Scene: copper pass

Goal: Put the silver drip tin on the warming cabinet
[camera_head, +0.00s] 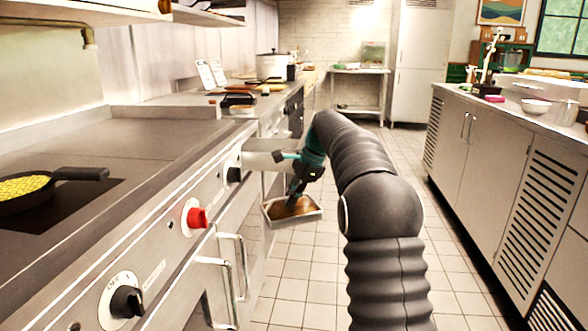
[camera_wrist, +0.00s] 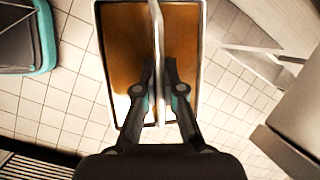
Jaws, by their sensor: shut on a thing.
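My gripper (camera_head: 297,192) is shut on the silver drip tin (camera_head: 297,221) and holds it in the air over the floor, beside the front of the cooking range. In the wrist view my gripper (camera_wrist: 159,68) has its fingers on either side of the upright strip across the middle of the tin (camera_wrist: 101,45). The tin is a shallow rectangular tray with a brown inside. A long steel cabinet (camera_head: 483,142) with louvred panels stands on the right, but I cannot tell for sure that it is the warming cabinet.
A pan (camera_head: 35,190) of yellow food sits on the range at the left. Range knobs, one a red knob (camera_head: 196,217), and a door handle (camera_head: 232,262) stick out near the tin. Bowls and a pink item stand on the right counter. The tiled aisle (camera_head: 400,165) is clear.

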